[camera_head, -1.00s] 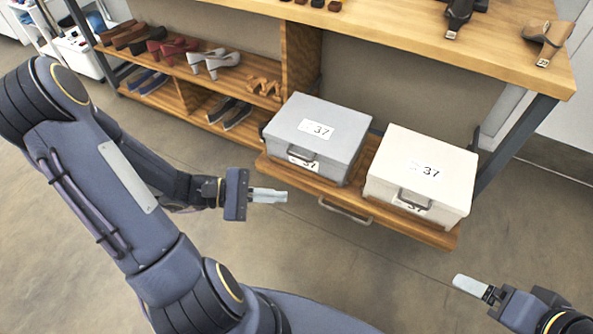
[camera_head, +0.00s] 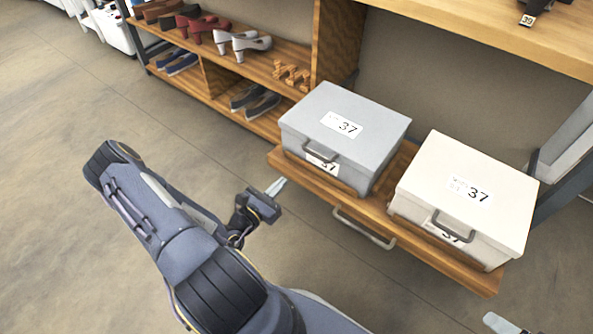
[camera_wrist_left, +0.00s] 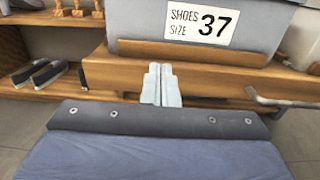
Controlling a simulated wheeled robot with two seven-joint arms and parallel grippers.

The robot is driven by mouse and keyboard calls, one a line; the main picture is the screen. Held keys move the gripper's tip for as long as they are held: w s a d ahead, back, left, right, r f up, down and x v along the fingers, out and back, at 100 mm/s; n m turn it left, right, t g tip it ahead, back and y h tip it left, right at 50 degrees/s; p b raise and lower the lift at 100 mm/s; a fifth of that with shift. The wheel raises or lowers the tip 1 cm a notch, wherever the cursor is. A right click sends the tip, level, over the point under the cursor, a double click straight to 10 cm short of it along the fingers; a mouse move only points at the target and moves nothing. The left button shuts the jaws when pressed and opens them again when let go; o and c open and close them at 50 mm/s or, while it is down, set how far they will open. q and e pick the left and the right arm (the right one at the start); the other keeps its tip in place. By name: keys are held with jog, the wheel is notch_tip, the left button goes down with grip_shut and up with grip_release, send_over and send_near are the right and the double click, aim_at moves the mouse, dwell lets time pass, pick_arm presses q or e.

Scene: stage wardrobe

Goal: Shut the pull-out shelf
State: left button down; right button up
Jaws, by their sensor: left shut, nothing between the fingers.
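The wooden pull-out shelf (camera_head: 425,249) sticks out from the shelving unit and carries a grey box (camera_head: 345,133) and a white box (camera_head: 472,192), each labelled 37. A metal bar handle (camera_head: 364,228) is on its front edge. My left gripper (camera_head: 277,186) is shut and empty near the shelf's left front corner. In the left wrist view its fingertips (camera_wrist_left: 160,84) point at the shelf front (camera_wrist_left: 205,80), left of the handle (camera_wrist_left: 285,102); I cannot tell if they touch. My right gripper (camera_head: 500,323) shows only as a fingertip at the bottom edge.
Shoes (camera_head: 230,38) stand on the lower racks of the unit at the left. A wooden tabletop (camera_head: 480,36) overhangs the back of the pull-out shelf. A dark metal leg (camera_head: 565,189) stands at the right. The floor in front is clear.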

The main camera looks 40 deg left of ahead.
aim_at(302, 162)
pick_arm(q)
jog(key=w+b, duration=0.2)
jog(key=w, duration=0.5)
jog(key=shift+w+d, duration=0.15)
jog(key=shift+w, duration=0.25)
pick_arm(e)
notch_tip(302, 162, down, 3)
jog(key=shift+r, duration=0.1)
jog(key=shift+r, duration=0.1)
